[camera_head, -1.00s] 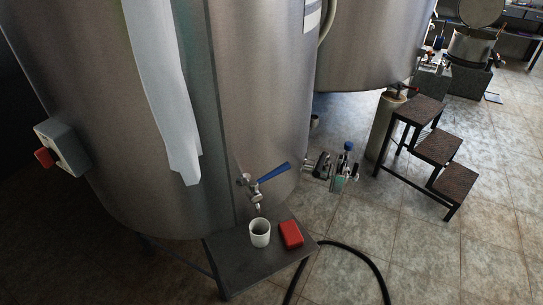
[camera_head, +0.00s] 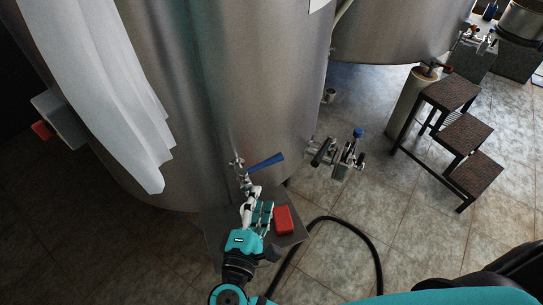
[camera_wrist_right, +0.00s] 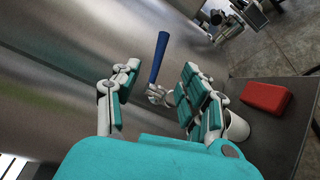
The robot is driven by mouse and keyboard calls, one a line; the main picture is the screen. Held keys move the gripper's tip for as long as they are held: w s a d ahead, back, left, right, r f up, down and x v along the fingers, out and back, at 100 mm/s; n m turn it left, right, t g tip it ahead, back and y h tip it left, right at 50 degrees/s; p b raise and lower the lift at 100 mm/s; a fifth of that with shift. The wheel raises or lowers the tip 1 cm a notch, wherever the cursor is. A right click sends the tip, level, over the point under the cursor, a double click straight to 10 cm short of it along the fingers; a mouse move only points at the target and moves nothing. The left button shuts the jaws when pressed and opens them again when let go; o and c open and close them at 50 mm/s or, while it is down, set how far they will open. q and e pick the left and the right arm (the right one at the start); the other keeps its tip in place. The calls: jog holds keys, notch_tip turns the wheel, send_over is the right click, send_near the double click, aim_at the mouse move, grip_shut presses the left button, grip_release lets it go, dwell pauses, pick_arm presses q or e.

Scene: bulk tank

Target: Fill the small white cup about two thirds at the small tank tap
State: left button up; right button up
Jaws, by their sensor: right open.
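The small tap (camera_head: 240,176) with its blue lever handle (camera_head: 265,162) sticks out low on the steel tank. The lever also shows in the right wrist view (camera_wrist_right: 159,58), seen between my fingers. My right gripper (camera_head: 257,208) is open over the small shelf below the tap. The small white cup (camera_wrist_right: 238,126) shows in the right wrist view, behind and beside the right-hand finger, not between the fingers. That finger hides part of it, and its inside cannot be seen. In the head view the gripper covers the cup. My left gripper is not in view.
A red block (camera_head: 284,219) lies on the dark shelf (camera_head: 210,226), right of my gripper. A black hose (camera_head: 371,248) curves over the floor. A larger valve (camera_head: 340,153) juts from the tank at right, with steps (camera_head: 462,133) beyond.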

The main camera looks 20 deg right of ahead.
aim_at(271, 164)
jog(key=p+x, duration=0.2)
jog(key=x, duration=1)
jog(key=shift+w+d+p, duration=0.3)
jog(key=shift+w+d, duration=0.05)
jog(key=shift+w, duration=0.05)
grip_shut()
